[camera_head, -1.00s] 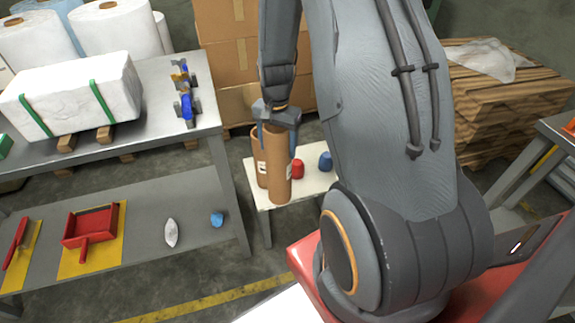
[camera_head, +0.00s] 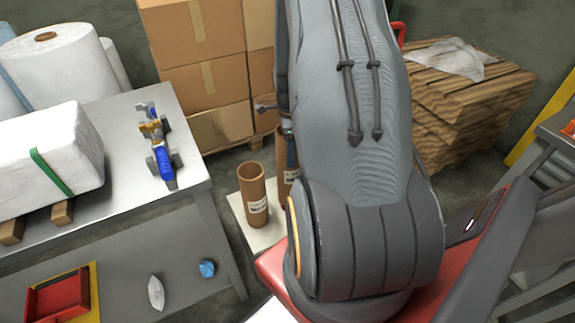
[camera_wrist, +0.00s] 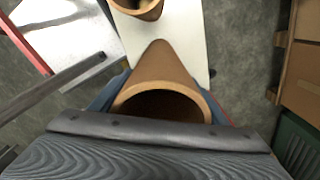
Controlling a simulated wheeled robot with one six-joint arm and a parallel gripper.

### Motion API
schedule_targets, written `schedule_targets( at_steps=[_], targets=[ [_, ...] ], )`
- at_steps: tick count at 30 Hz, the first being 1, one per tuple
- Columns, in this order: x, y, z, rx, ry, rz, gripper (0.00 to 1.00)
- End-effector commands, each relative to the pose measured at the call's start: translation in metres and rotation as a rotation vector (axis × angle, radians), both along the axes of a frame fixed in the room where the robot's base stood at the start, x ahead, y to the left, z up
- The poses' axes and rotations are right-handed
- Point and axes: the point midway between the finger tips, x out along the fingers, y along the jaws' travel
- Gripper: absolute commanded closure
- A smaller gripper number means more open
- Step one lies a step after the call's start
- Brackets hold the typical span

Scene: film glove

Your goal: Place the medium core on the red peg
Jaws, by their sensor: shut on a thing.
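My gripper (camera_wrist: 160,103) is shut on a brown cardboard core (camera_wrist: 158,62), whose open end faces the wrist camera. In the head view the held core (camera_head: 282,188) is mostly behind my arm, with a strip and part of its label showing. I cannot tell whether its lower end touches anything. A second brown core (camera_head: 256,205) stands upright on the small white table (camera_head: 238,208), left of the held one. It also shows at the top of the wrist view (camera_wrist: 133,9). The red peg is not clearly visible; my arm covers that side of the table in the head view.
Cardboard boxes (camera_head: 200,80) stand behind, and a wooden pallet stack (camera_head: 465,105) stands at right.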

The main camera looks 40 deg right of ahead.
Motion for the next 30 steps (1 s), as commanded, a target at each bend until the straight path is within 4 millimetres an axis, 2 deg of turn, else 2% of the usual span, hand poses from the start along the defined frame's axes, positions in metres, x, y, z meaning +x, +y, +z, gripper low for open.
schedule_targets(
  at_steps=[5,12,15,27,28,30],
  targets=[
    [0.001,0.000,-0.012,-0.001,-0.001,0.003,0.73],
    [0.001,0.002,-0.041,0.000,0.000,0.006,0.73],
    [0.002,0.002,-0.048,-0.001,-0.001,0.006,0.73],
    [0.002,0.002,-0.053,-0.001,-0.001,0.006,0.73],
    [0.002,0.002,-0.054,-0.001,-0.001,0.006,0.30],
    [0.002,0.002,-0.053,-0.001,-0.001,0.006,0.19]
  ],
)
